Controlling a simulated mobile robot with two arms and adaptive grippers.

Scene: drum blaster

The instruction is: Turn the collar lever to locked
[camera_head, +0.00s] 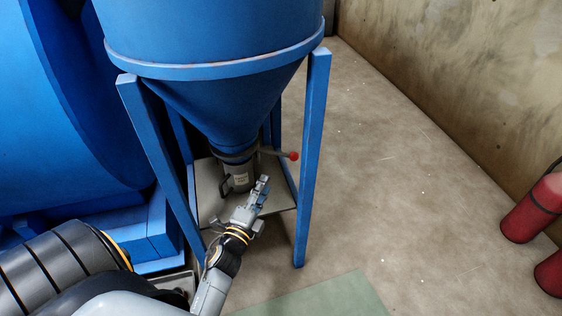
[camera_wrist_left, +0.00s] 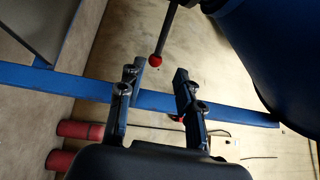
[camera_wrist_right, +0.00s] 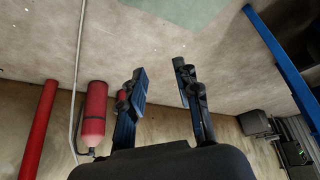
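The collar lever (camera_head: 279,153) is a thin rod with a red ball at its end, sticking out to the right from the collar (camera_head: 236,156) under the blue hopper cone. The lever also shows in the left wrist view (camera_wrist_left: 167,38), its red ball just beyond my fingertips and apart from them. My left gripper (camera_head: 264,186) is open and empty, in front of and below the lever; its open fingers show in the left wrist view (camera_wrist_left: 156,75). My right gripper (camera_wrist_right: 160,75) is open and empty, away from the lever, and is not in the head view.
A grey canister (camera_head: 239,179) with a handle and label stands under the collar on a metal plate (camera_head: 212,205). Blue hopper legs (camera_head: 312,150) flank it. The floor right of the hopper is clear, with a green mat (camera_head: 325,298) in front.

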